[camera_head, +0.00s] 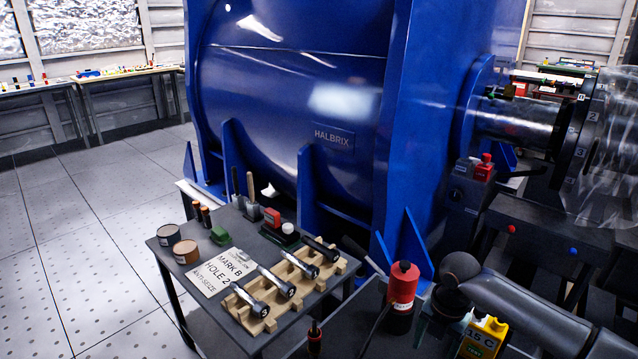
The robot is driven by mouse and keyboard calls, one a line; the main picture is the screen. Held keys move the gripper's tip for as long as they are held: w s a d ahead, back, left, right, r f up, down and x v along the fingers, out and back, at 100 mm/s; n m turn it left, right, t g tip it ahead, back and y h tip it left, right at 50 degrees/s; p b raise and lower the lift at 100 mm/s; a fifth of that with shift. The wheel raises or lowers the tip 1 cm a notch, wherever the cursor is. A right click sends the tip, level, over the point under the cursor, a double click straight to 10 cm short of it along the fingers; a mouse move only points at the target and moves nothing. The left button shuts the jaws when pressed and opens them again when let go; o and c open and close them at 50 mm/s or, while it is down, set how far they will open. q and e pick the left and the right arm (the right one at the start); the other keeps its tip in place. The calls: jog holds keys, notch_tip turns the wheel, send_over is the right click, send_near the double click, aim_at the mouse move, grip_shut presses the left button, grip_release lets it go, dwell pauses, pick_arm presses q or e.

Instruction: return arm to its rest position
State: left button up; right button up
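A dark grey, rounded arm (530,305), which looks like my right arm, comes in from the lower right corner. Its rounded joint (460,268) is beside a red bottle-like container (402,287). Below the joint, dark parts reach down beside a yellow item marked "15 C" (483,337). I cannot make out the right gripper's fingertips, or whether they hold anything. My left arm and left gripper are not in view.
A dark table (228,325) holds a wooden rack (262,322) with several bolts, a "MARK B HOLE 2" card (222,271), two cans and small tools. A large blue machine (290,110) stands behind it, with a shaft (515,120) at right. The left floor (90,230) is clear.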

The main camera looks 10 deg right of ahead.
jog(key=s+a+f+m+t+y+p, duration=0.25)
jog(key=s+a+f+m, duration=0.2)
jog(key=a, duration=0.35)
jog(key=s+a+f+m+t+y+p, duration=0.25)
jog(key=a+m, duration=0.35)
jog(key=a, duration=0.3)
jog(key=s+d+r+m+t+h+p, duration=0.1)
jog(key=s+d+m+t+p, duration=0.1)
jog(key=s+m, duration=0.4)
jog(key=s+d+r+m+t+h+p, duration=0.1)
jog(key=s+d+m+p, duration=0.1)
jog(key=s+m, duration=0.4)
jog(key=shift+s+d+m+t+h, duration=0.25)
jog(key=shift+d+m+t+h, duration=0.15)
jog(key=shift+m, duration=0.15)
jog(key=shift+s+d, duration=0.1)
